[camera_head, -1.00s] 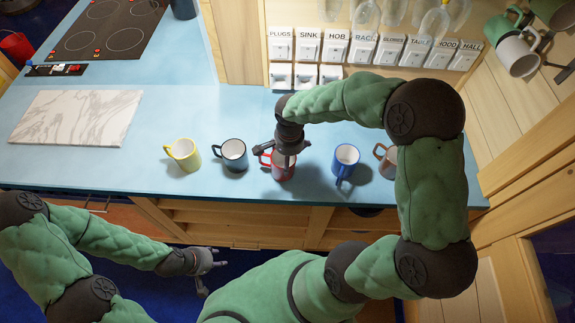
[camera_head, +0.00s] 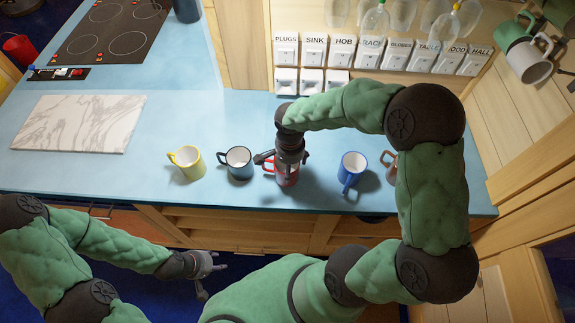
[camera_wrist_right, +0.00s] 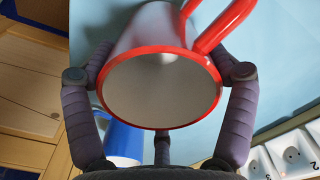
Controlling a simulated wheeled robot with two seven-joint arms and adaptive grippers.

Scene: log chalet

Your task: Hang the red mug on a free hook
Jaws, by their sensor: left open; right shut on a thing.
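The red mug (camera_head: 287,178) stands upright on the blue counter near its front edge, mostly covered by my right gripper. My right gripper (camera_head: 289,162) points down and is shut on the red mug. In the right wrist view, the mug's red rim and pale inside (camera_wrist_right: 160,88) sit between the fingers, with the red handle at the top right. My left gripper (camera_head: 208,268) is open and empty, low in front of the counter. A green mug (camera_head: 512,30) and a grey mug (camera_head: 530,62) hang at the upper right. A dark hook (camera_head: 566,74) shows beside them, partly cut off.
A yellow mug (camera_head: 188,162) and a dark blue-grey mug (camera_head: 237,163) stand left of the red mug. A blue mug (camera_head: 351,172) and a half-hidden brown mug (camera_head: 391,165) stand right. Labelled switches (camera_head: 343,50) and glassware are behind. A marble board (camera_head: 78,123) lies left.

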